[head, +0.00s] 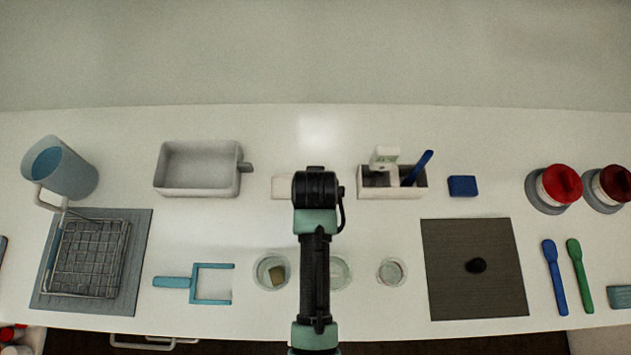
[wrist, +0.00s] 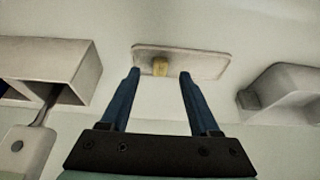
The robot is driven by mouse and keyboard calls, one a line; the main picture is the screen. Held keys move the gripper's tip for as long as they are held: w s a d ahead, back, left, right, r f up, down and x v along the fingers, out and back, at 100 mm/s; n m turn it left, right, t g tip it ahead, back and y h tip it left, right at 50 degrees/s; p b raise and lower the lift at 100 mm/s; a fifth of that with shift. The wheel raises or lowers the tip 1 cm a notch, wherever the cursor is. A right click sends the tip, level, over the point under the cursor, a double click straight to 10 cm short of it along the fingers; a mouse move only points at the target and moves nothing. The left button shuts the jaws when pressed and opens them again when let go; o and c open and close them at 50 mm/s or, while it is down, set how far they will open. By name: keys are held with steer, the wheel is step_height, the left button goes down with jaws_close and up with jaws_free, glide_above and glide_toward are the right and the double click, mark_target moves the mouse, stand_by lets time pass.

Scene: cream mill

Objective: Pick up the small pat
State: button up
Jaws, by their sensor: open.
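A small yellow pat (wrist: 160,66) sits on a pale flat board (wrist: 205,64) in the wrist view. My gripper (wrist: 159,77) is open, with its two blue fingers pointing at the board. The pat appears between the fingertips and slightly beyond them, and nothing is held. Whether the fingertips are level with the pat I cannot tell. In the head view the board (head: 282,188) shows only at its left end; my arm hides the pat and the gripper. A tan block (head: 277,275) lies in a glass dish (head: 260,284) nearer the front.
A pale box (head: 410,191) with a blue-handled tool stands right of the board, and a grey tray (head: 197,192) stands left. Two more glass dishes, one a small dish (head: 391,272), and a blue fork-shaped tool (head: 172,282) are in front. A dark mat (head: 450,292) lies at right.

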steer(key=shift+x, duration=1.45)
steer(key=shift+w, duration=0.1)
jaws_close()
